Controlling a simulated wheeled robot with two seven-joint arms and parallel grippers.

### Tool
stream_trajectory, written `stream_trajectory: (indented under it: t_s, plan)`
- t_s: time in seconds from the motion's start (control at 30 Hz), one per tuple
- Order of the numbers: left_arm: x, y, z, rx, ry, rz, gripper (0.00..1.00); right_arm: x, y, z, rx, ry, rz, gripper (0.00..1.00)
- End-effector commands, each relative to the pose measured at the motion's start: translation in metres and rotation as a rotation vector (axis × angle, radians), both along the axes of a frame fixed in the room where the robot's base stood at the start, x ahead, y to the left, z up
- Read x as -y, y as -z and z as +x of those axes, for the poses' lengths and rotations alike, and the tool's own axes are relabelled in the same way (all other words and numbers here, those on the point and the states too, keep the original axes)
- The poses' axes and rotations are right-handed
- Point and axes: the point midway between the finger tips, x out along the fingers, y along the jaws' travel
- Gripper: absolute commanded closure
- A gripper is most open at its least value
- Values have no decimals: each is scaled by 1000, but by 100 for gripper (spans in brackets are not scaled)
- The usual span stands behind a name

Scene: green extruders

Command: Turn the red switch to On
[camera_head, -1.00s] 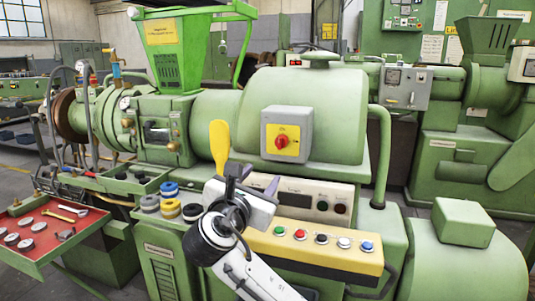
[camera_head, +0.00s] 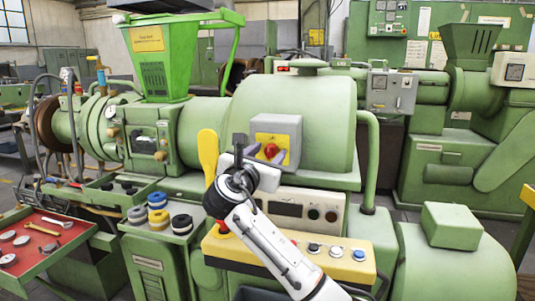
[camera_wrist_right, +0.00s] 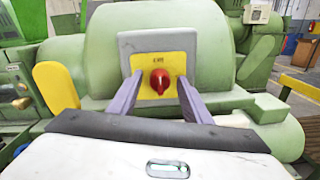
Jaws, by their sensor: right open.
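The red switch (camera_head: 270,151) is a knob on a yellow plate in a grey box (camera_head: 290,126) on the green extruder housing. In the right wrist view the red switch (camera_wrist_right: 159,81) is near the centre, its grip about upright; the small lettering above it is hard to read. My right gripper (camera_head: 267,158) is in front of the box, its fingers spread and empty. In the right wrist view the two purple fingers of the right gripper (camera_wrist_right: 158,84) stand either side of the knob, seemingly apart from it. My left gripper is not in view.
A yellow button panel (camera_head: 300,252) lies below my right arm. A yellow paddle-shaped piece (camera_head: 208,153) stands left of the gripper. Stacked rings (camera_head: 158,208) and a red tool tray (camera_head: 40,238) are at left. A green pipe (camera_head: 371,160) rises right of the housing.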

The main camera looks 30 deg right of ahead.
Motion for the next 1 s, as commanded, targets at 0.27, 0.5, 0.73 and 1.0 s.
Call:
stream_trajectory:
  t_s: [0.27, 0.5, 0.73, 1.0]
  plan:
    - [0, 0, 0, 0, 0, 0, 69, 0, 0, 0, 0, 0, 0, 68]
    - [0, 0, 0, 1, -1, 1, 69, 0, 0, 0, 0, 1, 0, 97]
    - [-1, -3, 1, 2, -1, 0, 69, 0, 0, 0, 23, 2, 21, 97]
    - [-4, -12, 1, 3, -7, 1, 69, 0, -1, -1, 137, 2, 122, 97]
